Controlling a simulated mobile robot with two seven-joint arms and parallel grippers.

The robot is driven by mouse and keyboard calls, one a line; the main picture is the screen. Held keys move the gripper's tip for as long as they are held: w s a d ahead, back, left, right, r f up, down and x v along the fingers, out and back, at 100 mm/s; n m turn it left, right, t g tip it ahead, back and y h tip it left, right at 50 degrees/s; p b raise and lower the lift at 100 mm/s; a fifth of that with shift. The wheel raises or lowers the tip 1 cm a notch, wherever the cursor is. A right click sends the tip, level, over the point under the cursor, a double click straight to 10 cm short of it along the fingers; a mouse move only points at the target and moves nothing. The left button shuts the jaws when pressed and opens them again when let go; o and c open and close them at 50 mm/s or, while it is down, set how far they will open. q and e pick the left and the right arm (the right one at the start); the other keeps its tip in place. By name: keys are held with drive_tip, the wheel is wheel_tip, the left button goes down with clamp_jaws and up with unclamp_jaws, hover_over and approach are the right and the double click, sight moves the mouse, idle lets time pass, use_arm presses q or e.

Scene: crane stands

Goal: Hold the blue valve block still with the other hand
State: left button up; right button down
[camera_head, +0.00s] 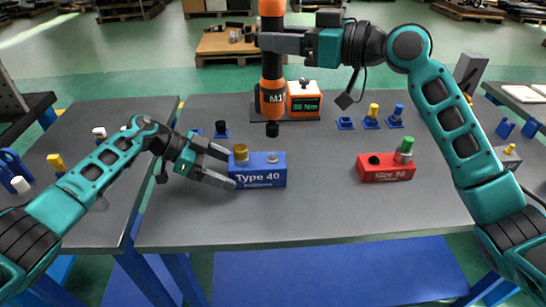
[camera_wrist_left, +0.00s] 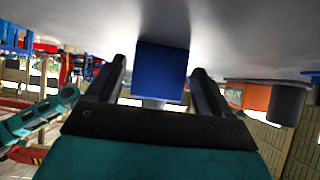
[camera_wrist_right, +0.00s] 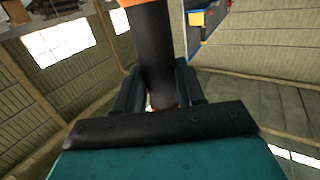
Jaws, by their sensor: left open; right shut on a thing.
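The blue valve block (camera_head: 258,179), marked "Type 40", stands on the grey table with a brass fitting (camera_head: 240,153) and a silver one on top. My left gripper (camera_head: 227,167) is open at the block's left end. In the left wrist view the block's end face (camera_wrist_left: 160,68) sits between the two open fingers, with gaps on both sides. My right gripper (camera_head: 275,43) is shut on the dark grip of an upright orange tool (camera_head: 272,98). The dark grip also shows between the fingers in the right wrist view (camera_wrist_right: 158,55). The tool's dark tip hangs above and behind the block.
A red block (camera_head: 385,173) with a green knob stands to the right. An orange box with a lit display (camera_head: 305,105) stands behind the tool. Small blue holders line the back of the table. The table front between the blocks is clear.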

use_arm(q)
drive_tip(key=shift+x, duration=0.85)
drive_tip(key=shift+r, duration=0.1)
drive_tip(key=c, duration=1)
